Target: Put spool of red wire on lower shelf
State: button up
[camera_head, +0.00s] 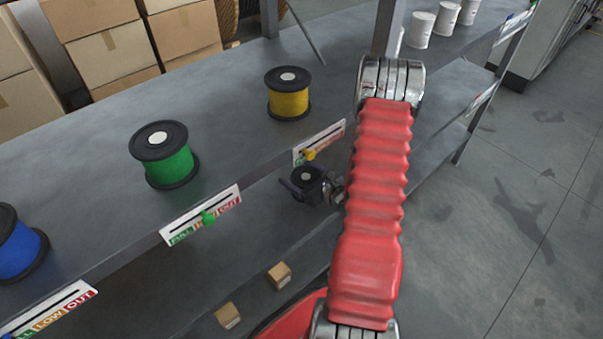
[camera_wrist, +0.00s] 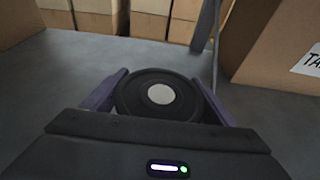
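A spool with a black flange and pale centre (camera_head: 306,176) is between my gripper's fingers, low over the lower shelf (camera_head: 262,222). Its wire is hidden, so I cannot see its colour. In the wrist view the spool (camera_wrist: 160,94) fills the space between the two purple fingers, which press close on either side of its flange. My gripper (camera_head: 309,187) looks shut on it. Whether the spool's base touches the shelf, I cannot tell.
The upper shelf (camera_head: 222,100) holds yellow (camera_head: 288,95), green (camera_head: 165,155) and blue (camera_head: 18,245) spools, with slider labels along its edge. In the wrist view, a large carton (camera_wrist: 275,45) stands close at right.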

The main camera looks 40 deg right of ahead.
jog(key=o, duration=0.4)
jog(key=shift+r, duration=0.15)
jog(key=v, duration=1.2)
jog(key=shift+a, duration=0.1)
dwell(0.6)
